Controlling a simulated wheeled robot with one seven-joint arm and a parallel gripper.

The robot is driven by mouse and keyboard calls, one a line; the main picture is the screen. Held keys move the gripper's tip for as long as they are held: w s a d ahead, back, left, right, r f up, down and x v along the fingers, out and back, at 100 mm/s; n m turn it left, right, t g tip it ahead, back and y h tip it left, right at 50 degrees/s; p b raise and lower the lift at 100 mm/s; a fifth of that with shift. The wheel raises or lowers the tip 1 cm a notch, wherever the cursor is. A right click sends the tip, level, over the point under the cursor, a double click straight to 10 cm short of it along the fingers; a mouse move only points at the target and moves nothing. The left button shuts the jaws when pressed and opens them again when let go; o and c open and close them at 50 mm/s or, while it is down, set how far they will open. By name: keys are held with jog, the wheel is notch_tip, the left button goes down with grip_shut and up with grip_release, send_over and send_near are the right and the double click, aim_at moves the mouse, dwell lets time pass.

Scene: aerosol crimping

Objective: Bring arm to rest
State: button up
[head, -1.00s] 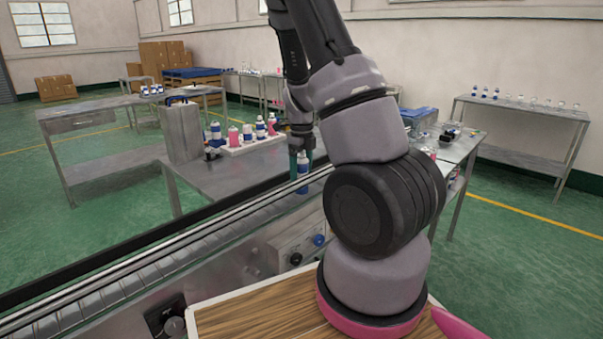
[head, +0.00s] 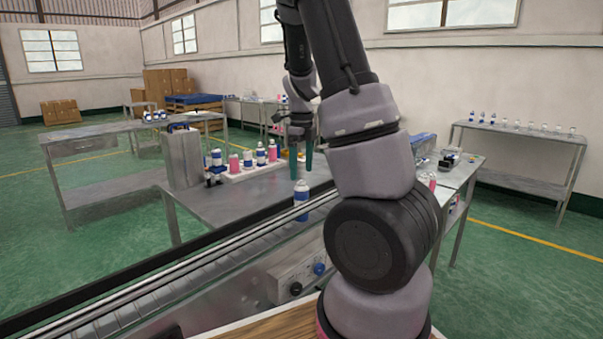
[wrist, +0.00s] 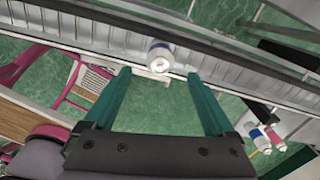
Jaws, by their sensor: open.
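My gripper (head: 301,165) is open and empty, with its two green fingers pointing down. It hangs above a blue and white can (head: 301,196) that stands upright on the conveyor (head: 225,246). In the wrist view the same can (wrist: 160,56) shows beyond the spread fingertips of my gripper (wrist: 159,75), clear of both fingers. In the head view a small gap lies between the fingertips and the can top.
A white tray (head: 240,176) with several blue and pink cans stands on the metal table (head: 215,204) behind the conveyor. A grey box (head: 183,158) stands left of it. A side table (head: 520,140) with small items is at the right wall.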

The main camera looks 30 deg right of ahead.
dwell(0.4)
jog(key=s+a+r+n+t+y, duration=0.1)
jog(key=s+a+r+n+t, duration=0.2)
jog(key=s+a+r+n, duration=0.3)
jog(key=s+a+r+n+t+y, duration=0.1)
jog(key=s+a+r+n+t, duration=0.3)
jog(key=s+r+n, duration=0.9)
jog(key=a+r+n, duration=0.1)
jog(key=a+n, duration=0.2)
jog(key=n, duration=0.3)
jog(key=shift+s+a+n, duration=0.15)
jog(key=shift+s+n, duration=0.1)
jog(key=shift+n, duration=0.15)
